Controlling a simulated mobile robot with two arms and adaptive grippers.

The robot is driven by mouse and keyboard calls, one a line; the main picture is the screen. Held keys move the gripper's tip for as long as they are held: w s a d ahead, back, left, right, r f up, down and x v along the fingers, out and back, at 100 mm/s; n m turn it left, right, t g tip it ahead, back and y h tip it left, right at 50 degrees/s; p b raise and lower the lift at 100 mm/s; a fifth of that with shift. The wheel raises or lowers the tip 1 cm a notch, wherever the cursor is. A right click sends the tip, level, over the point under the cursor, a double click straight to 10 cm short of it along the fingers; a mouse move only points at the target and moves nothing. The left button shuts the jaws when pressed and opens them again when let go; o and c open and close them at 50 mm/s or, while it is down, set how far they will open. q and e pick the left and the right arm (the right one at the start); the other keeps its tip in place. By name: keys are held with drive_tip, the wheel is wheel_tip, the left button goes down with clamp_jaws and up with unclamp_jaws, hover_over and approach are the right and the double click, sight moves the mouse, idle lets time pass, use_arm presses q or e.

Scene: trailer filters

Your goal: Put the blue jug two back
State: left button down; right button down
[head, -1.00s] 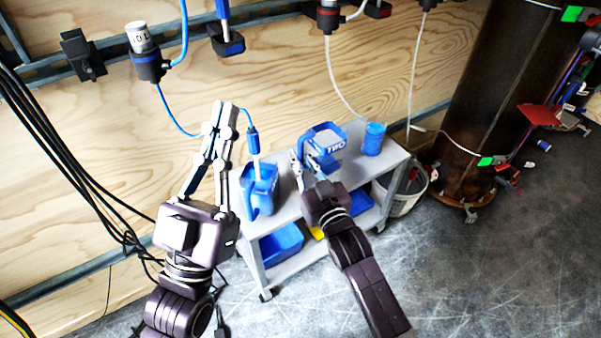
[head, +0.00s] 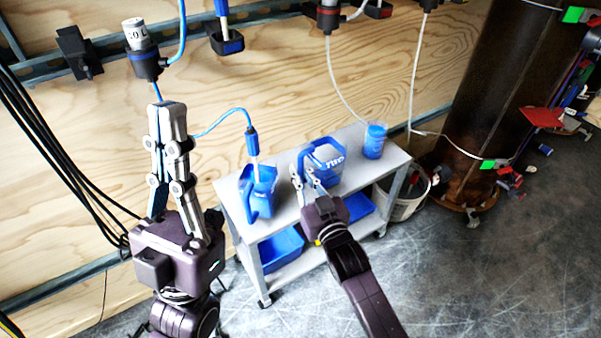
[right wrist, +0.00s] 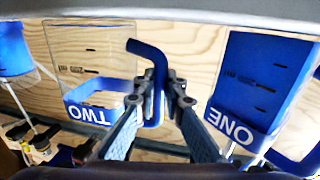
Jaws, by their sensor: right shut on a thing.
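Jug two (head: 328,172), a clear jug with a blue band and handle, is over the right half of the cart top in the head view. Whether its base touches the cart is unclear. Its label (right wrist: 88,114) shows in the right wrist view. My right gripper (head: 308,180) is shut on its blue handle (right wrist: 152,70). My left gripper (head: 167,106) is raised in front of the wood wall, apart from the jugs. Its fingers point up with tips close together; whether they meet is unclear.
Jug one (head: 262,184), with a blue-tubed nozzle (head: 252,142) over it, stands left on the grey cart (head: 288,212); its label (right wrist: 230,125) shows in the right wrist view. A blue cup (head: 374,141) stands right. Blue bins (head: 282,252) lie below. A bucket (head: 408,200) is beside the cart.

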drive_tip(key=shift+f, duration=0.1)
drive_tip(key=c, duration=2)
unclamp_jaws()
